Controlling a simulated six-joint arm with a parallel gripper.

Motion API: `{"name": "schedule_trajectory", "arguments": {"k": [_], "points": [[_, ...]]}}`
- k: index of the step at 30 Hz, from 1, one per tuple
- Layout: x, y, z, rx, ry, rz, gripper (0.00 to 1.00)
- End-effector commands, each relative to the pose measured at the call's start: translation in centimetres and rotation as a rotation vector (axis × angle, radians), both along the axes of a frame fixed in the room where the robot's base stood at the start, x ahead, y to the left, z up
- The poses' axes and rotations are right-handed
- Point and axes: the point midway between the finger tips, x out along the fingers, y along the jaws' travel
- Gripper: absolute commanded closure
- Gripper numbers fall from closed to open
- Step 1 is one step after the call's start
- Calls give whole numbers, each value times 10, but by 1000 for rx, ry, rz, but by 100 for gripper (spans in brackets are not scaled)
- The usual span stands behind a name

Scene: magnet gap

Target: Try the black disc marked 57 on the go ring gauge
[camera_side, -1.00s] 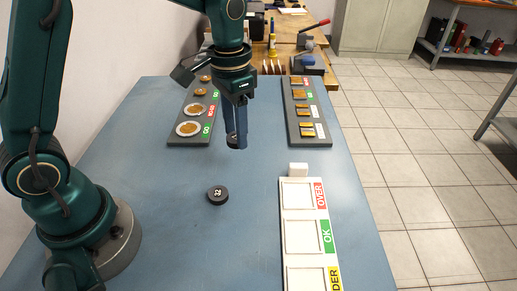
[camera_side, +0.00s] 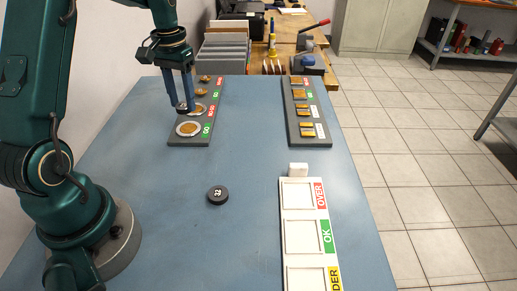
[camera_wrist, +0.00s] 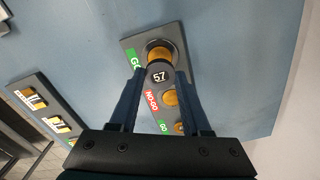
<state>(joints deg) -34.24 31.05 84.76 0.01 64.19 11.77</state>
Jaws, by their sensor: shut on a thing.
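My gripper (camera_side: 180,107) is shut on the black disc marked 57 (camera_wrist: 160,74), with a finger on either side of it; the number faces the wrist camera. The go ring gauge (camera_side: 188,129) is the nearest large ring on the left grey board, beside a green GO label. In the wrist view the disc partly covers the go ring (camera_wrist: 158,49). In the side view the disc appears above the board near the no-go ring (camera_side: 200,109), behind the go ring. Its exact height is hard to tell.
Another black disc (camera_side: 217,195) lies on the blue table (camera_side: 240,240). A white tray (camera_side: 281,215) with OVER, OK and a cut-off label stands front right, with a white block (camera_side: 298,169) behind it. Another gauge board (camera_side: 309,138) stands back right.

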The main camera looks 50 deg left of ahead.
Motion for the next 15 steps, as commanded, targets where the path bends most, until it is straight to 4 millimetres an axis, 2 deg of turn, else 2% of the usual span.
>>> {"name": "schedule_trajectory", "arguments": {"k": [5, 15], "points": [[-1, -1, -3, -2, 1, -5, 100], [-1, -1, -27, -2, 1, -5, 100]]}}
